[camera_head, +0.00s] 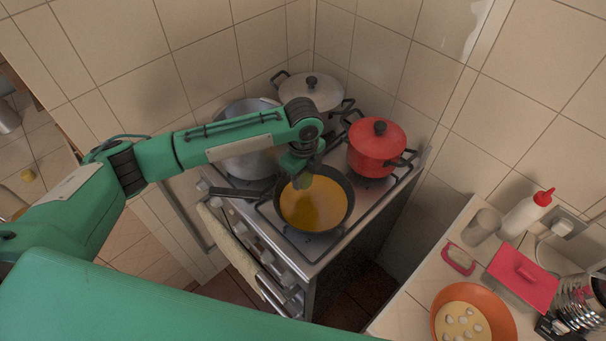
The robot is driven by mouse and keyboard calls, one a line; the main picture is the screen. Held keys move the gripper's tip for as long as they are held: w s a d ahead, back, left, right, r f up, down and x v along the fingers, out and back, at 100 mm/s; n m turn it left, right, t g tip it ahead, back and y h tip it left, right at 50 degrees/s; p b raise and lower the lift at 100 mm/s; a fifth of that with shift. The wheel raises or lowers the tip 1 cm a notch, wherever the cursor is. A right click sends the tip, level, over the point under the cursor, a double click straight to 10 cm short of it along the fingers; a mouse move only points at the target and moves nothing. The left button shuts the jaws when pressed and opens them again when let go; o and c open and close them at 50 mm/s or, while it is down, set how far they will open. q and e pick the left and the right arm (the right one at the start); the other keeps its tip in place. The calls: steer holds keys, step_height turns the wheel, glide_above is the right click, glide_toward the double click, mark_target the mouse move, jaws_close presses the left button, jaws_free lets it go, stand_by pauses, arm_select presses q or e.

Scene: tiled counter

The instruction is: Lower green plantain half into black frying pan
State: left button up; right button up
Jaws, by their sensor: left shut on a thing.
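The black frying pan (348,213) sits on the stove with orange-yellow oil (313,208) in it and its handle pointing left. My left gripper (301,178) reaches in from the left and points down over the back part of the pan. It is shut on the green plantain half, which is small and hard to tell apart from my green gripper here. Whether the plantain touches the oil I cannot tell. My right gripper is not in view.
A red lidded pot (376,150) stands close to the right of my left gripper. A lidded grey pot (311,90) and a large metal pot (240,160) stand behind and left. An orange bowl (500,315) and a red-capped bottle (524,214) are on the right counter.

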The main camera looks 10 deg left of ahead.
mark_target(303, 193)
arm_select(q)
steer(key=shift+f, duration=0.75)
steer(key=shift+f+b, duration=0.55)
steer(key=shift+f, duration=0.3)
stand_by(0.5)
steer(key=shift+f+b, duration=0.35)
steer(key=shift+f, duration=0.55)
stand_by(0.4)
steer(key=o, duration=1)
steer(key=shift+o, duration=0.2)
steer(key=shift+r, duration=0.1)
step_height(303, 193, up, 13)
steer(key=b, duration=0.3)
steer(key=shift+b, duration=0.4)
steer(key=shift+r, duration=0.35)
